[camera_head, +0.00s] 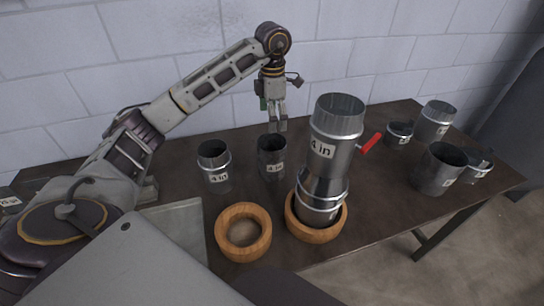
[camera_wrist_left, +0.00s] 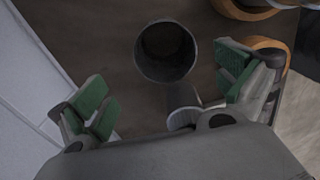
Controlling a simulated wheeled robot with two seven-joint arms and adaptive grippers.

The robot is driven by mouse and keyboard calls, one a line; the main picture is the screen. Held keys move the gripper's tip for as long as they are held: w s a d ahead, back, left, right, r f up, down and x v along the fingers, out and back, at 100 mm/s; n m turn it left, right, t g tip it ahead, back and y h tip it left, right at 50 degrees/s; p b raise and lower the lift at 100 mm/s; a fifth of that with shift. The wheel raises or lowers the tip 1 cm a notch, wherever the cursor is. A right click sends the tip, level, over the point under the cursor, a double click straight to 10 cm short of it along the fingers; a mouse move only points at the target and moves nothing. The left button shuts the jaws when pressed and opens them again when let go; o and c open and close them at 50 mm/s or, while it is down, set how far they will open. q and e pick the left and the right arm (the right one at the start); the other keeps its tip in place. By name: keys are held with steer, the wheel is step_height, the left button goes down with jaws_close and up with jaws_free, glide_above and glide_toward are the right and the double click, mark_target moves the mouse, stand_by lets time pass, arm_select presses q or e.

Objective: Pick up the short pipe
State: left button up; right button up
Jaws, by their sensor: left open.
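Two short grey metal pipes with "4 in" labels stand upright on the table, one at left (camera_head: 214,170) and one nearer the middle (camera_head: 271,158). I cannot tell which one the task means. My left gripper (camera_head: 277,125) is above and just behind the middle one, pointing down. In the left wrist view, my left gripper (camera_wrist_left: 168,88) is open, with green pads apart and nothing between them. An open-topped pipe (camera_wrist_left: 165,52) stands below it there, and a second metal piece (camera_wrist_left: 182,100) is partly hidden by the gripper body. My right gripper is not in view.
A tall "4 in" duct (camera_head: 335,130) stands in a wooden ring (camera_head: 308,234), close right of the gripper. An empty wooden ring (camera_head: 243,250) lies at the front. Several metal fittings (camera_head: 440,168) and a red-handled part (camera_head: 371,143) are at right. A block wall (camera_head: 360,60) is behind.

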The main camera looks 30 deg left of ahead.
arm_select(q)
glide_above(272, 140)
steer(key=s+d, duration=0.2)
steer(key=s, duration=0.2)
steer(key=f, duration=0.7)
steer(key=shift+w+d+f, duration=0.1)
steer(key=shift+w+d, duration=0.1)
steer(key=shift+f, duration=0.6)
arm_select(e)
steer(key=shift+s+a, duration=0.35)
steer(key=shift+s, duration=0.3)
arm_select(q)
steer(key=shift+f, duration=0.1)
